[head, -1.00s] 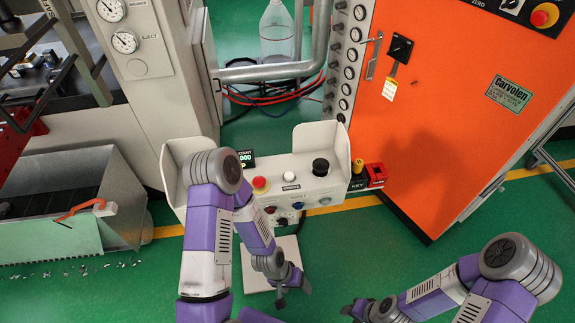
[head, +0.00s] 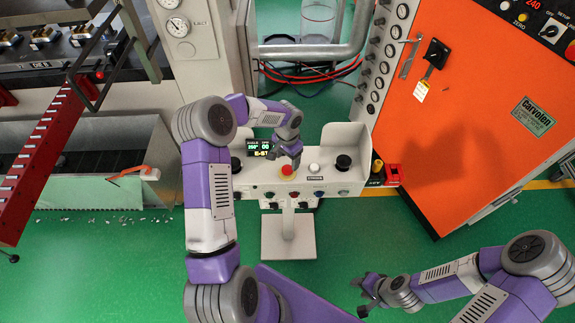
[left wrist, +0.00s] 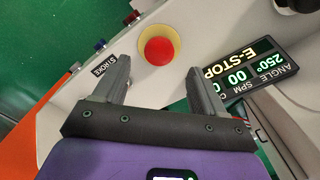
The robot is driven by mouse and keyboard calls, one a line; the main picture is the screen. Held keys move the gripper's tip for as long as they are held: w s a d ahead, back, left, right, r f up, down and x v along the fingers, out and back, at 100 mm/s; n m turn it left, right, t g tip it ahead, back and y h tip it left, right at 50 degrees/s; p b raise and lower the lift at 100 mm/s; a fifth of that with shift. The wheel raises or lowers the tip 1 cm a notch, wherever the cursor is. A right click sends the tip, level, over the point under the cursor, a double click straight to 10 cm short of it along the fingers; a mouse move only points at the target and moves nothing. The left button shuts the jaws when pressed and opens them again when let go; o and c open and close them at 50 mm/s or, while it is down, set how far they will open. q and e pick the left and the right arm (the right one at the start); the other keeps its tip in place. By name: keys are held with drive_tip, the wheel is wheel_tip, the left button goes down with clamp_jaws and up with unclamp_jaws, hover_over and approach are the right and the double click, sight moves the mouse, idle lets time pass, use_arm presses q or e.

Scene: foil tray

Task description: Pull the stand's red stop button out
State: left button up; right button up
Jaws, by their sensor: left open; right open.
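The red stop button (head: 287,170) sits on a yellow base on top of the white control stand (head: 250,183). In the left wrist view the button (left wrist: 159,51) lies ahead of the fingertips, between their lines. My left gripper (head: 293,160) is just above the button in the head view; it also shows in the left wrist view (left wrist: 157,75), open with nothing between its fingers. A small display (left wrist: 250,68) beside the button reads E-STOP. My right gripper (head: 362,297) is open and empty at the lower right, away from the stand.
A white button (head: 314,168) and a black knob (head: 343,162) are on the stand's top, right of the red button. A red box (head: 392,175) is at the stand's right side. The orange cabinet (head: 450,130) stands to the right. Green floor lies in front.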

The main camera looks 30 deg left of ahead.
sight(287, 169)
use_arm(q)
wheel_tip(287, 169, down, 5)
drive_tip(key=shift+f, duration=0.1)
idle(0.3)
